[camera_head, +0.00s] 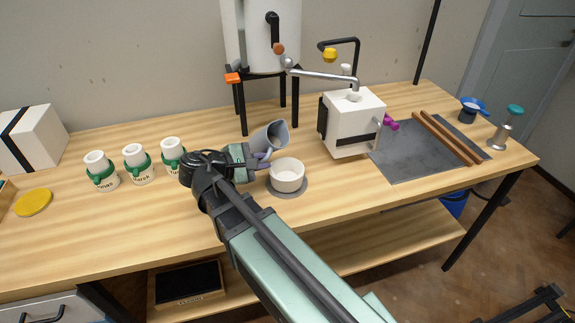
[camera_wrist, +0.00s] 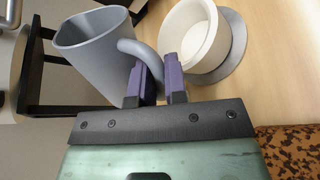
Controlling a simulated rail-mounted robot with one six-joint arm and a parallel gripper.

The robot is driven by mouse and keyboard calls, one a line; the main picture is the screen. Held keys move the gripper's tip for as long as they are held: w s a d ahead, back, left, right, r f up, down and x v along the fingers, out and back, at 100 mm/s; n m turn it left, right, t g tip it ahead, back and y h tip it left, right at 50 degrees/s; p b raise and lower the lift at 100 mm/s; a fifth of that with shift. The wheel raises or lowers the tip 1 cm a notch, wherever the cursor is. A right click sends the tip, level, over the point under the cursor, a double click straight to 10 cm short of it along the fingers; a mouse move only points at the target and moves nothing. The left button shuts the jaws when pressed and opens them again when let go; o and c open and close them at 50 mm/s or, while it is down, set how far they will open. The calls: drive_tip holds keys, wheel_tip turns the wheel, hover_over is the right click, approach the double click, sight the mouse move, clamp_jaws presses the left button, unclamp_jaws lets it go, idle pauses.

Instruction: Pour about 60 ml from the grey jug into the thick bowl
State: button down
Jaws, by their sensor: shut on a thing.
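The grey jug (camera_head: 271,138) is held in the air to the left of the thick bowl and above the table, tilted with its mouth toward the upper right. My gripper (camera_head: 262,161) is shut on the jug's handle; the purple fingers (camera_wrist: 160,82) also show at the handle in the wrist view, beside the jug (camera_wrist: 97,50). The thick white bowl (camera_head: 287,177) stands upright on a grey round disc (camera_head: 291,192); it also shows in the wrist view (camera_wrist: 194,35). No liquid stream is visible. The contents of the jug and bowl cannot be made out.
Several white cups with green bands, one (camera_head: 138,164) among them, stand to the left. A white boxy machine (camera_head: 351,124) stands right of the bowl. A tank on a black stand (camera_head: 262,30) is behind. A dark mat (camera_head: 415,149) with brown rods lies right. The table front is clear.

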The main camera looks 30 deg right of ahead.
drive_tip(key=shift+w+a+f+m+t+y, duration=0.1)
drive_tip(key=shift+w+f+m+t+y, duration=0.15)
drive_tip(key=shift+m, duration=0.25)
drive_tip(key=shift+r, duration=0.15)
drive_tip(key=shift+w+r+m+t+y+p, duration=0.1)
drive_tip(key=shift+r+m+t+y+p, duration=0.2)
drive_tip(key=shift+m+t+p, duration=0.35)
drive_tip(key=shift+f, duration=0.3)
drive_tip(key=shift+w+a+f+m, duration=0.1)
drive_tip(key=shift+w+a+m, duration=0.15)
drive_tip(key=shift+w, duration=0.15)
drive_tip(key=shift+w+f+t+y+b, duration=0.1)
drive_tip(key=shift+f+t+y+b, duration=0.05)
drive_tip(key=shift+t+y+b, duration=0.15)
idle(0.7)
drive_tip(key=shift+m, duration=0.5)
idle(0.3)
